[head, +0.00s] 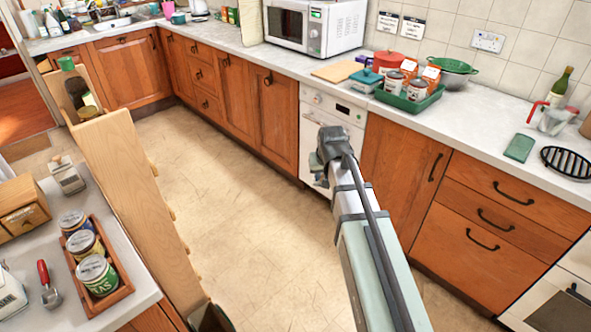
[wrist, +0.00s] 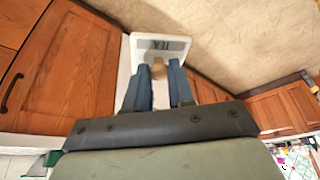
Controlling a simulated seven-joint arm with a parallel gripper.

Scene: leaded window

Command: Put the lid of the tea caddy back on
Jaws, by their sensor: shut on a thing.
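My gripper (head: 333,146) is in front of the white appliance, above the floor, seen mostly from behind in the head view. In the wrist view my gripper (wrist: 159,72) has its fingers on a small tan-brown thing (wrist: 158,68) between the tips. Several round tins (head: 86,245) stand in a wooden tray (head: 122,290) at the lower left. Several labelled canisters (head: 417,90) stand in a green tray (head: 434,100) on the back counter.
The white appliance (head: 313,150) stands between wooden cupboards. A teal-topped box (head: 367,77), cutting board (head: 338,71), microwave (head: 310,28) and green colander (head: 453,66) are on the back counter. A tall wooden panel (head: 150,195) stands beside the left counter. The floor (head: 240,220) is clear.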

